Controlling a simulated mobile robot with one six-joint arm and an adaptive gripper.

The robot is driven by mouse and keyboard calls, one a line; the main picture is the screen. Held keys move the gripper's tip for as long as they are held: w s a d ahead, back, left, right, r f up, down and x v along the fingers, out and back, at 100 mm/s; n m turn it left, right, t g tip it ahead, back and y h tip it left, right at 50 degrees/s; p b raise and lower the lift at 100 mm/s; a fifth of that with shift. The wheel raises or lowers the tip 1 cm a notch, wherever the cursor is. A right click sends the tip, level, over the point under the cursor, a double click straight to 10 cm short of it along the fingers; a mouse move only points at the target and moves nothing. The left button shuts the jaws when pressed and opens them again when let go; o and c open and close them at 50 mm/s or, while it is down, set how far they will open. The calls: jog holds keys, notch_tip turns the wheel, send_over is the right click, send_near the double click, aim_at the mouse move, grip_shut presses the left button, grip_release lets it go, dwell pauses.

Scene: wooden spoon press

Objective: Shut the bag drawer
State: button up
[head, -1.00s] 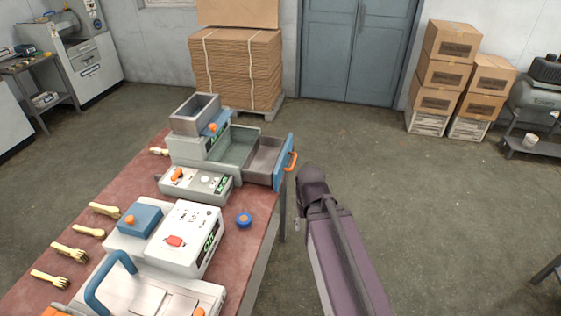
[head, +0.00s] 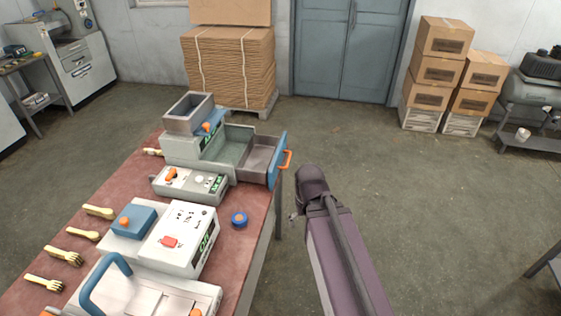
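The bag drawer (head: 262,157) is pulled out to the right from the pale green-grey machine (head: 185,150) at the far end of the red table. The drawer's inside looks empty. My purple arm rises from the bottom of the picture, to the right of the table, and its dark end is right of and nearer than the drawer front, apart from it. My gripper (head: 293,215) shows only as a small part at the left of the arm's end; its fingers cannot be made out.
The red table (head: 128,185) holds a control box (head: 190,184), a white press unit (head: 180,238), a blue-handled machine (head: 150,295), a blue round item (head: 239,218) and several wooden spoons and forks. Open floor (head: 420,200) lies to the right.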

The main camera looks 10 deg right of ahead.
jog(key=shift+w+f, duration=0.1)
jog(key=shift+f, duration=0.05)
jog(key=c, duration=0.7)
jog(key=shift+w+f+b, duration=0.2)
jog(key=shift+f+b, duration=0.05)
jog(key=shift+b, duration=0.15)
jog(key=c, duration=0.3)
jog(key=shift+w+a+f+y+b, duration=0.15)
jog(key=shift+w+f+y+b, duration=0.15)
jog(key=shift+w+f+b, duration=0.1)
jog(key=c, duration=0.4)
jog(key=w+a+f+m+y+b, duration=0.1)
jog(key=w+f+y+b, duration=0.2)
jog(key=w+f+b, duration=0.2)
jog(key=shift+w+a+f+b, duration=0.15)
jog(key=shift+w+f+b, duration=0.25)
jog(key=shift+w+b, duration=0.45)
jog(key=w+d+f+m+t+y+b, duration=0.1)
jog(key=w+d+f+t+y+b, duration=0.25)
jog(key=w+b, duration=0.55)
jog(key=w+d+f+m+y+b, duration=0.1)
jog(key=w+d+f+y+b, duration=0.1)
jog(key=w+f+y+b, duration=0.4)
jog(key=w+d+r+m+t+y+b, duration=0.1)
jog(key=w+d+r+t+y+b, duration=0.1)
jog(key=w+d+b, duration=0.5)
jog(key=shift+w+d+r+t+y+b, duration=0.25)
jog(key=shift+w+t+y+b, duration=0.5)
jog(key=shift+b, duration=0.65)
